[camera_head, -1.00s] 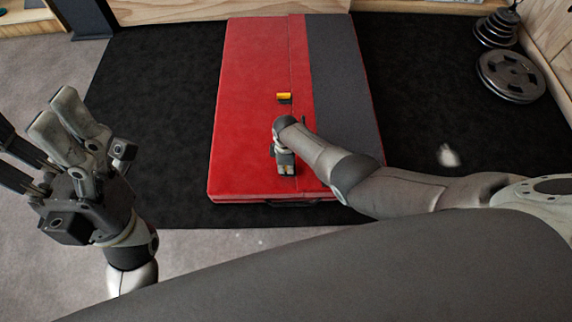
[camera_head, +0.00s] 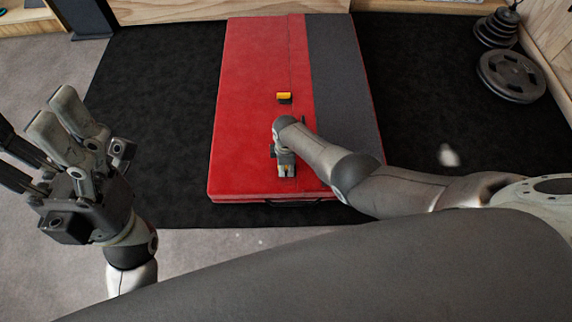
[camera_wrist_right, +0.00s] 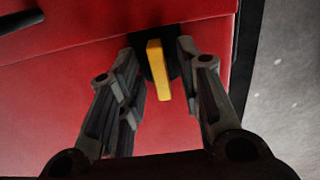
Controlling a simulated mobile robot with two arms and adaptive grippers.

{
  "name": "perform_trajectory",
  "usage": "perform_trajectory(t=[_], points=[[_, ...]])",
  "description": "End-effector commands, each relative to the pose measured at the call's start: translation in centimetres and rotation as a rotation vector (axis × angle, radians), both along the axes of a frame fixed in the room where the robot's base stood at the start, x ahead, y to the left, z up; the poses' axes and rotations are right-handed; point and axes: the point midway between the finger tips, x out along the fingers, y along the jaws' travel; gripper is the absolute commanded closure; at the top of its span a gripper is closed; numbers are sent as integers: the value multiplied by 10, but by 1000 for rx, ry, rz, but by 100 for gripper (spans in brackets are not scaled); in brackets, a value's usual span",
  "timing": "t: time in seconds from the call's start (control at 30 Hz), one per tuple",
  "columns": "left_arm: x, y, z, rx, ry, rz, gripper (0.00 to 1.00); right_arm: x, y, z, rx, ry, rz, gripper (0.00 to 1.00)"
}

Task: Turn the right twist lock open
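In the right wrist view, a twist lock with a yellow lever (camera_wrist_right: 159,70) on a black base sits on the red surface. My right gripper (camera_wrist_right: 160,52) is open, with one finger on each side of the lever and gaps visible between. In the head view, my right gripper (camera_head: 286,171) points down at the near part of the red mat (camera_head: 245,120) and hides that lock. A second yellow lock (camera_head: 284,97) shows farther up the mat. My left gripper (camera_head: 55,125) is raised at the left, fingers apart and empty, away from the mat.
The red mat has a grey strip (camera_head: 337,70) along its right side and lies on black flooring (camera_head: 160,100). Weight plates (camera_head: 510,75) are stacked at the far right. The mat's left part is clear.

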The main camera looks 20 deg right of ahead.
Motion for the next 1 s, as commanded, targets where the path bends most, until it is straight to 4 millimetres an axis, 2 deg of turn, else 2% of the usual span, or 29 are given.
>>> perform_trajectory(t=[0.47, 0.73, 1.0], points=[[0, 0, 1, -2, -1, 1, 30, 1, 0, 8, 1, 0, -2, 67], [0, 0, 0, -1, 0, 0, 30, 0, 0, 31, 0, -2, -1, 67], [0, 0, 0, -1, 1, 0, 30, 1, 0, 65, 0, -3, -1, 67]])
